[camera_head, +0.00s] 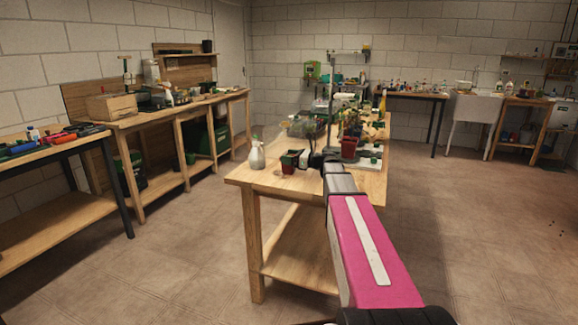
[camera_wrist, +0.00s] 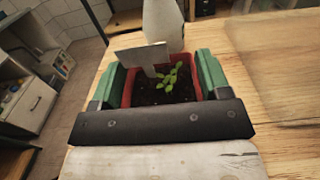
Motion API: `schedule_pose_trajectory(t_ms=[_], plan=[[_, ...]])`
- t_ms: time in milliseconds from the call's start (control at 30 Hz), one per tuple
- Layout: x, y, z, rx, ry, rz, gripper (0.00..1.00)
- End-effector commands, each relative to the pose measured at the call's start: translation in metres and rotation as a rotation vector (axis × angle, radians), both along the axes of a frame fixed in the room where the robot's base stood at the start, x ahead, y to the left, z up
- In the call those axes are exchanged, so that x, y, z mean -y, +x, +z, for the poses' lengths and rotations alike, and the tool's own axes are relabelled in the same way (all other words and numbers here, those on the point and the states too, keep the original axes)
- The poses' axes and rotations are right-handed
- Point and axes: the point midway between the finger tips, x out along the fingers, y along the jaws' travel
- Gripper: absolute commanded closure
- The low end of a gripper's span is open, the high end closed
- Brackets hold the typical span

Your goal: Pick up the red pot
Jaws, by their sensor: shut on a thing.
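The red pot (camera_wrist: 126,91) is a square pot of dark soil with a small green seedling and a blank pale label standing in it. My gripper (camera_wrist: 160,80) has its two green fingers shut on the pot's left and right sides in the wrist view. In the head view, the held red pot (camera_head: 288,170) shows small below my gripper (camera_head: 294,160), over the near left end of the wooden table (camera_head: 247,178). I cannot tell whether its base touches the table. Another red pot (camera_head: 349,148) stands farther right, beyond my arm.
A pale spray bottle (camera_head: 256,156) stands just left of the held pot; it is also behind it in the wrist view (camera_wrist: 163,22). Plants and tools crowd the table's far part. Bare wood (camera_wrist: 270,75) lies right of my gripper in the wrist view.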

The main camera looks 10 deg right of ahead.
Motion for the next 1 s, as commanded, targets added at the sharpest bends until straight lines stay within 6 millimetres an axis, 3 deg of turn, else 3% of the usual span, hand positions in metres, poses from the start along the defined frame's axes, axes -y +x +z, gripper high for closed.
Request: schedule_pose_trajectory(t_ms=[333, 567, 1000], plan=[[0.000, 0.000, 0.008, 0.000, 0.001, 0.000, 0.57], [0.000, 0.000, 0.039, 0.003, -0.001, 0.000, 0.57], [-0.078, -0.049, 0.094, 0.001, 0.000, 0.002, 0.57]])
